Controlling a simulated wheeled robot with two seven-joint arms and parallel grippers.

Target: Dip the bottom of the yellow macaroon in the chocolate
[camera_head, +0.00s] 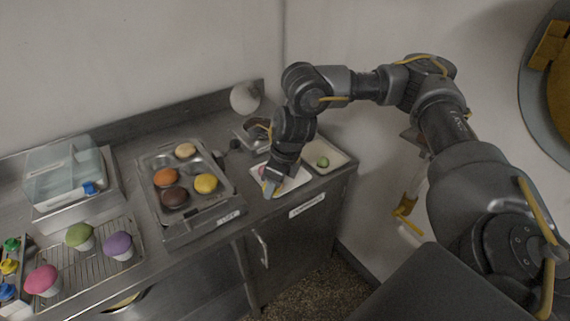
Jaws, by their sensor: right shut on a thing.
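My right gripper (270,187) reaches down over a white tray (292,184) at the right end of the counter. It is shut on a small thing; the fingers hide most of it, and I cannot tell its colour. A yellow round piece (205,183) sits in a metal tray left of the gripper; I cannot tell whether it is a macaroon or a filled well. A dark brown round piece (175,197), chocolate in colour, is beside it in the same tray. Something pinkish (261,170) shows beside the gripper. My left gripper is not in view.
The metal tray (222,209) also holds orange (166,177) and beige (186,150) rounds. A green piece (322,162) lies in another pale tray at right. A wire rack (98,262) holds pink, green and purple pieces. A clear box (66,172) stands at back left.

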